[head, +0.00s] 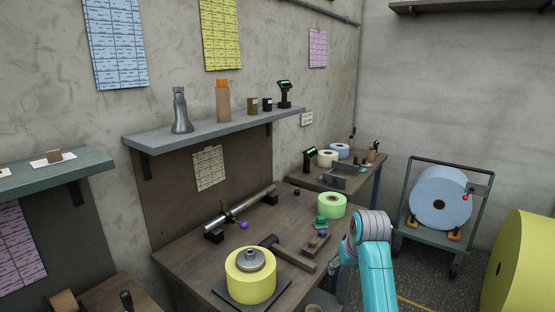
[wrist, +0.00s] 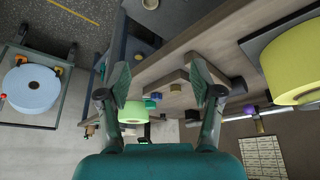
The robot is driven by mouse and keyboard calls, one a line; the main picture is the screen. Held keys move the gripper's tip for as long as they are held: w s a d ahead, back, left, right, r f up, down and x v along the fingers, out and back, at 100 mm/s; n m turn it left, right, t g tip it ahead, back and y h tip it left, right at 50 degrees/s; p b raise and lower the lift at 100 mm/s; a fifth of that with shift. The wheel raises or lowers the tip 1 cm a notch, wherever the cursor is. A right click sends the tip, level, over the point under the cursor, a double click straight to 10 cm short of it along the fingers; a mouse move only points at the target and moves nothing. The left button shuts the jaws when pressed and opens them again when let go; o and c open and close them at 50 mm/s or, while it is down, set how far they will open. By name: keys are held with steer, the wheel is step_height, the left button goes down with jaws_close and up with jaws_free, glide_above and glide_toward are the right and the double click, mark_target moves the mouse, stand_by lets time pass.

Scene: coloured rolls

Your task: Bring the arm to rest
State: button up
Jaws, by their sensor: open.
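My teal arm (head: 375,265) stands at the right front of the workbench (head: 190,262) in the head view, with its grey joint uppermost. My gripper (wrist: 161,86) shows in the wrist view with its two dark fingers spread wide apart and nothing between them. Beyond the fingers are the bench edge and small parts on the bench top. In the head view the gripper is mostly hidden behind the arm, by the bench's right edge.
A yellow roll (head: 251,283) with a grey weight, a hammer (head: 290,253) and a green roll (head: 331,206) are on the bench. A cart (head: 425,238) with a blue roll (head: 440,197) stands to the right. A big yellow roll (head: 522,265) is at the far right. Floor shows between.

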steer(key=s+f+t, duration=0.1)
steer(key=s+f, duration=0.4)
steer(key=f, duration=0.4)
steer(key=s+f+t, duration=0.1)
steer(key=s+f, duration=0.4)
steer(key=f, duration=0.4)
steer(key=s+f+m+t, duration=0.1)
steer(key=s+f, duration=0.3)
steer(key=s, duration=0.5)
steer(key=s+f+t, duration=0.2)
steer(key=s+f, duration=0.3)
steer(key=s, duration=0.3)
steer(key=s+r+t, duration=0.1)
steer(key=s+r, duration=0.1)
steer(key=s, duration=0.7)
steer(key=s+r+t, duration=0.1)
steer(key=s+r, duration=0.1)
steer(key=s, duration=0.8)
steer(key=s+r+t, duration=0.2)
steer(key=s+r, duration=1.3)
steer(key=shift+a+m+t+h, duration=0.3)
steer(key=shift+a+t, duration=0.05)
steer(key=shift+t, duration=0.05)
